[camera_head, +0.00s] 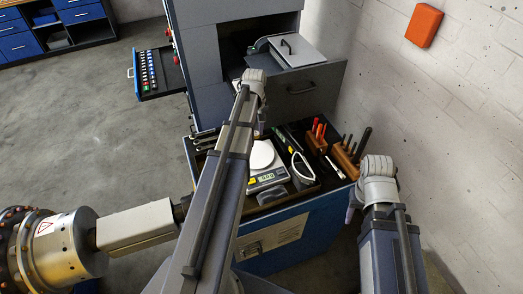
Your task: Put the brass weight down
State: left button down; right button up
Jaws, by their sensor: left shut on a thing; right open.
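My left arm reaches forward through the middle of the view, and its gripper (260,112) is over the back of the tool cart, near the grey cabinet. It is shut, with its fingers mostly hidden behind my own wrist. The brass weight it holds is hidden and cannot be made out. A scale with a round white pan (263,154) sits on the cart just in front of and below the gripper. My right gripper (352,207) is open and empty, pointing down by the cart's right side; its wrist partly covers it.
A cabinet drawer (155,78) stands open at left. A rotor (62,246) is at lower left. A brick wall bounds the right; floor at left is clear.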

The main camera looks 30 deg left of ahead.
aim_at(256, 154)
pick_arm(q)
jog(key=shift+f+b, duration=4.65)
jog(key=shift+f, duration=0.3)
jog(key=shift+f, duration=0.1)
jog(key=c, duration=0.5)
grip_release()
jog(key=shift+c, duration=0.2)
notch_tip(256, 154, up, 12)
jog(key=p, duration=1.2)
jog(key=shift+r, duration=0.2)
